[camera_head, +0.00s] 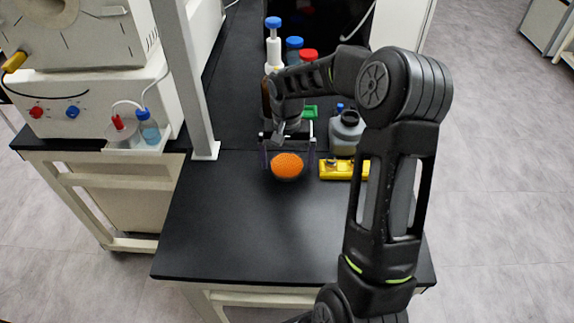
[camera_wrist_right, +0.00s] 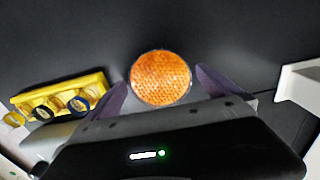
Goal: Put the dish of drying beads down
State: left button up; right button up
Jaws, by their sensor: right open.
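The dish of drying beads (camera_head: 287,166) is a small round dish filled with orange beads. It appears to sit on the black bench top (camera_head: 260,235), left of the yellow rack. My right gripper (camera_head: 289,158) is open, with one finger on either side of the dish. In the right wrist view, the dish (camera_wrist_right: 161,78) lies between and slightly beyond the two purple fingertips (camera_wrist_right: 162,90), with a gap at each side. My left gripper is not in either view.
A yellow rack (camera_head: 344,169) stands right of the dish; it also shows in the right wrist view (camera_wrist_right: 60,95). A grey bottle (camera_head: 346,133) and several capped bottles stand behind. A white post (camera_head: 190,80) rises at left. The front bench is clear.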

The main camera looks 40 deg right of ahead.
aim_at(287, 164)
dwell(0.5)
jog(key=c, duration=1.5)
notch_tip(287, 164, up, 10)
jog(key=shift+r+b, duration=0.1)
jog(key=shift+b, duration=0.25)
